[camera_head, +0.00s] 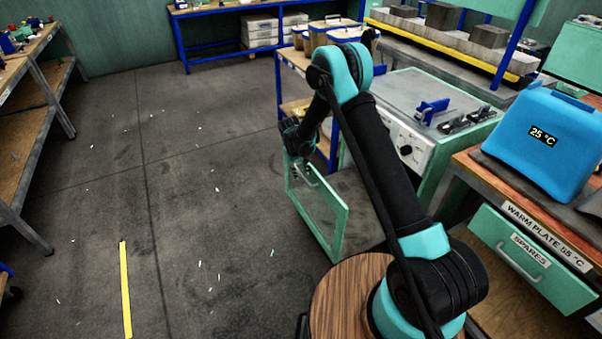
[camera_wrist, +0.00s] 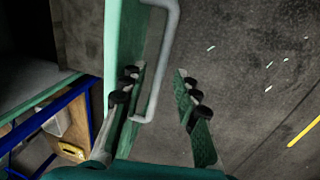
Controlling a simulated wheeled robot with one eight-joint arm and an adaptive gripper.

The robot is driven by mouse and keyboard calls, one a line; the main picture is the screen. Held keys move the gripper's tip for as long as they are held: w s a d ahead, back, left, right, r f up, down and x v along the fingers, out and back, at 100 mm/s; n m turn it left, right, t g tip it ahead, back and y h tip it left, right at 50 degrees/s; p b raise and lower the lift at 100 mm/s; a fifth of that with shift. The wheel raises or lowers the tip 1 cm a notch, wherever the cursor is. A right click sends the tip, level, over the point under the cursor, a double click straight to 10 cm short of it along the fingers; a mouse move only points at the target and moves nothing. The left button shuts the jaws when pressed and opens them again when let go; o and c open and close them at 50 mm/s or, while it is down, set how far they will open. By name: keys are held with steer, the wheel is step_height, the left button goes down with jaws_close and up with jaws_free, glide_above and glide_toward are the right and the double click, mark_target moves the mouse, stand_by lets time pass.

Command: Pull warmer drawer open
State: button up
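The green warmer front (camera_head: 340,222), a framed panel, stands out from the cabinet, with a grey surface between them. I cannot tell how far it is open. Its pale bar handle (camera_head: 308,177) also shows in the wrist view (camera_wrist: 165,60), beside the green panel (camera_wrist: 122,45). My gripper (camera_head: 298,160) reaches down at this handle. In the wrist view my gripper (camera_wrist: 160,100) has its fingers apart, one on each side of the handle bar, the left one close to the panel. Clear contact with the bar does not show.
The cabinet's white control panel (camera_head: 405,145) has a knob. To the right are a blue box reading 25 °C (camera_head: 543,137) and a closed SPARES drawer (camera_head: 530,262). A blue-legged shelf (camera_head: 333,145) stands just behind my gripper. The floor (camera_head: 190,190) to the left is open.

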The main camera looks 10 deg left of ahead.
step_height(320, 180, up, 12)
steer(key=s+a, duration=0.1)
steer(key=a, duration=0.1)
steer(key=shift+s, duration=0.2)
steer(key=shift+f, duration=0.15)
steer(key=shift+d, duration=0.15)
steer(key=s+d+r+m, duration=0.1)
steer(key=s+d+r, duration=0.3)
steer(key=d, duration=0.3)
steer(key=s+d+r+m+t+y, duration=0.1)
steer(key=s+d+r, duration=0.2)
steer(key=d+r, duration=0.35)
steer(key=s+d+r+m, duration=0.1)
steer(key=s+d+r, duration=0.25)
steer(key=d, duration=0.45)
steer(key=s+d+m, duration=0.1)
steer(key=s+d, duration=0.3)
steer(key=s, duration=0.3)
steer(key=s+d+f+m+t, duration=0.1)
steer(key=s+d, duration=0.4)
steer(key=s, duration=0.3)
steer(key=s+d+f+m+t, duration=0.1)
steer(key=s+d+m, duration=0.1)
steer(key=s+d, duration=0.2)
steer(key=s, duration=0.3)
steer(key=shift+s+d+f+y, duration=0.15)
steer(key=shift+d+f+y, duration=0.1)
steer(key=shift+y, duration=0.15)
